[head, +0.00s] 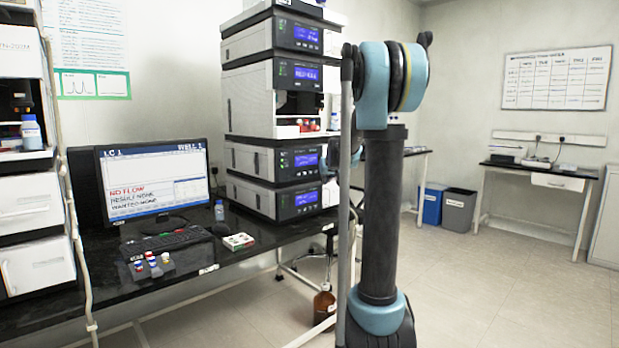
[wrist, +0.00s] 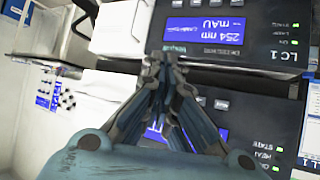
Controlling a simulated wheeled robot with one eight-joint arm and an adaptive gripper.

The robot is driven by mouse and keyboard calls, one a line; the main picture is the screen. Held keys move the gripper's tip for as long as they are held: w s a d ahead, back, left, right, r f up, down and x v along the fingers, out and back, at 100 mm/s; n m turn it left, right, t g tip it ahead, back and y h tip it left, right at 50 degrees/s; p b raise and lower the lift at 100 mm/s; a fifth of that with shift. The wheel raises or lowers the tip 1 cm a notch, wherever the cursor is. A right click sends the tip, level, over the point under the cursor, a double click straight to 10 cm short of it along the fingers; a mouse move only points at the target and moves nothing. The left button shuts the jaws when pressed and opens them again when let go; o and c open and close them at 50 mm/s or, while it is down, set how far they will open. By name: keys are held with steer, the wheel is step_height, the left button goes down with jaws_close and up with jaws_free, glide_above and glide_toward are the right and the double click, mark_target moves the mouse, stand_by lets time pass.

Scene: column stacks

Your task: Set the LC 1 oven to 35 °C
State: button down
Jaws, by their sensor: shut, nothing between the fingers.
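The LC 1 stack (head: 252,95) stands on the dark bench in the head view, with several modules and blue displays on their front panels. I cannot tell from the labels which module is the oven. In the wrist view, an LC 1 panel (wrist: 270,35) shows a blue display (wrist: 207,27) reading 254 nm and mAU, with lamps at its right. A second panel (wrist: 255,115) lies on the lower side of it, its display mostly hidden behind my fingers. My gripper (wrist: 168,62) is shut and empty in front of these panels.
A monitor (head: 155,180) headed LC 1 shows NO FLOW in red. A keyboard (head: 167,240), a small vial rack (head: 150,267) and a white box (head: 238,241) lie on the bench. A brown bottle (head: 324,302) stands below. Open floor lies to the right.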

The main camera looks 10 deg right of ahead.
steer(key=shift+w+a, duration=0.8)
steer(key=shift+w, duration=0.3)
steer(key=shift+w+a, duration=0.8)
steer(key=shift+w, duration=0.3)
steer(key=shift+w, duration=0.15)
steer(key=shift+w+a, duration=0.2)
steer(key=shift+w+a, duration=0.25)
steer(key=shift+w, duration=0.1)
stand_by(0.8)
steer(key=shift+s+d, duration=0.5)
steer(key=shift+s, duration=0.2)
stand_by(0.3)
steer(key=s+d, duration=0.1)
steer(key=s, duration=0.1)
steer(key=s+d, duration=0.2)
stand_by(0.5)
